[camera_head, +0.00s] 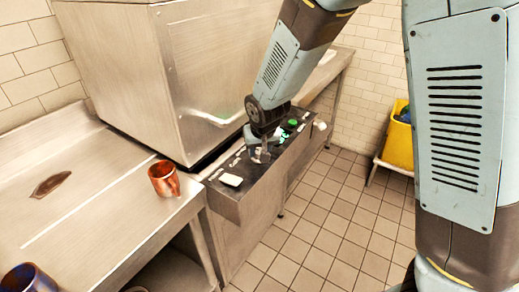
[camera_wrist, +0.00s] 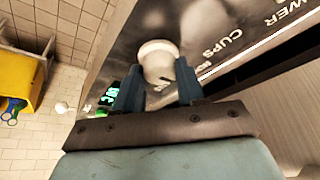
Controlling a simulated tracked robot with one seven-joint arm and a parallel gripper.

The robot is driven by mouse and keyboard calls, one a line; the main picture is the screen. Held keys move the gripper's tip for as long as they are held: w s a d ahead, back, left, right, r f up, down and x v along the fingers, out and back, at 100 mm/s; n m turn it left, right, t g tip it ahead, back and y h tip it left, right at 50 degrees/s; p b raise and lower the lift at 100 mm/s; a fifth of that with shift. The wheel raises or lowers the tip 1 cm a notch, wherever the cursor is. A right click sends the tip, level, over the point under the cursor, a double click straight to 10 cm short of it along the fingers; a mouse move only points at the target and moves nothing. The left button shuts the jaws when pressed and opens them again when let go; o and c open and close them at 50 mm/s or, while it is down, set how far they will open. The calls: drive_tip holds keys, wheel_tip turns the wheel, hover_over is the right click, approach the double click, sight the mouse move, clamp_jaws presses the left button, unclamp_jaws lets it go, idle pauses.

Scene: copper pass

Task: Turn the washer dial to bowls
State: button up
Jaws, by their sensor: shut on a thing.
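The washer's dark control panel (camera_head: 228,206) runs along the front of the steel washer (camera_head: 215,75). My gripper (camera_head: 262,153) points down at the panel. In the wrist view, my gripper (camera_wrist: 157,88) has its two fingers on either side of the pale round dial (camera_wrist: 157,58) and is shut on it. The word CUPS and part of another word ending in OWER are printed beside the dial. More lettering near the fingers is partly hidden, and I cannot read which setting the dial points to.
A copper mug (camera_head: 163,178) stands on the steel counter (camera_head: 110,215) to the left. A dark blue mug (camera_head: 30,280) is at the lower left corner. A yellow bin (camera_head: 399,140) stands at right; the tiled floor is clear.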

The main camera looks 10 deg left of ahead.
drive_tip(key=shift+w, duration=0.15)
idle(0.5)
drive_tip(key=o, duration=1)
drive_tip(key=v, duration=1.3)
drive_tip(key=shift+r, duration=0.35)
drive_tip(key=shift+d, duration=0.1)
drive_tip(key=d+r+m, duration=0.2)
drive_tip(key=d+r, duration=0.3)
drive_tip(key=d, duration=0.7)
drive_tip(key=s+d+r+m, duration=0.1)
drive_tip(key=s+d+r, duration=0.1)
drive_tip(key=s+d, duration=0.2)
drive_tip(key=s+d+r+m+t+h, duration=0.1)
drive_tip(key=s+d, duration=0.4)
drive_tip(key=d, duration=0.5)
drive_tip(key=s+d+r, duration=0.3)
drive_tip(key=s+d, duration=0.1)
drive_tip(key=d, duration=0.3)
drive_tip(key=shift+s+d+r+m+h, duration=0.1)
drive_tip(key=shift+s+r+m+h, duration=0.2)
drive_tip(key=shift+r+m+h, duration=0.1)
